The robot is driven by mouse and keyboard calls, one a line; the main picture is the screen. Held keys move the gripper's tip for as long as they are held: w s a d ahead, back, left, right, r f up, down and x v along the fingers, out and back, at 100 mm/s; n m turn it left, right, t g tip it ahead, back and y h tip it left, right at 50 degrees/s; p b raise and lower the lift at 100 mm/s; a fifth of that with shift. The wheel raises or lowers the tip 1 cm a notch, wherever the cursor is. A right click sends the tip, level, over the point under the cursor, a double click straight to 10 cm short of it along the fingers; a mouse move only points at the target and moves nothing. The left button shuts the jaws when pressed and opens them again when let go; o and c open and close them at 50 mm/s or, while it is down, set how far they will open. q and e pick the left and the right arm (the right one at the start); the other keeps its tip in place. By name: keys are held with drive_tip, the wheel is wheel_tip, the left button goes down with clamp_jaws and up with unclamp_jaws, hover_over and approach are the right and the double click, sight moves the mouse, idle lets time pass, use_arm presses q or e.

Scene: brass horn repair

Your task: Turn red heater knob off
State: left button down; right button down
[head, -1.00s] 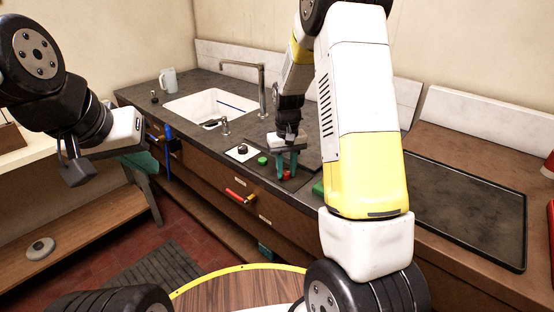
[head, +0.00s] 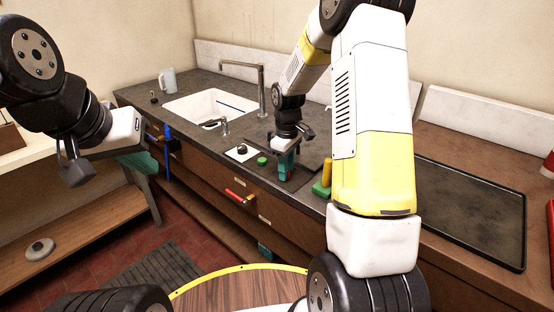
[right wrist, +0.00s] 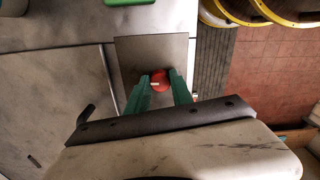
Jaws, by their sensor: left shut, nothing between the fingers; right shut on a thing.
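The red heater knob (right wrist: 160,77) shows in the right wrist view, with a pale mark across it, on a grey plate (right wrist: 180,52) at the counter's front. My right gripper (right wrist: 161,80) has its teal fingers on either side of the knob and is shut on it. My left gripper (head: 140,160) is at the left, shut and empty, far from the knob.
A green button (head: 262,161) and a black knob (head: 242,149) on a white plate sit left of my right gripper. A green block (head: 320,190) lies to its right. The sink (head: 212,107) and faucet (head: 262,90) are behind.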

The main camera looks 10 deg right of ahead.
idle(0.4)
drive_tip(key=c, duration=1.1)
unclamp_jaws()
drive_tip(key=shift+r, duration=3.9)
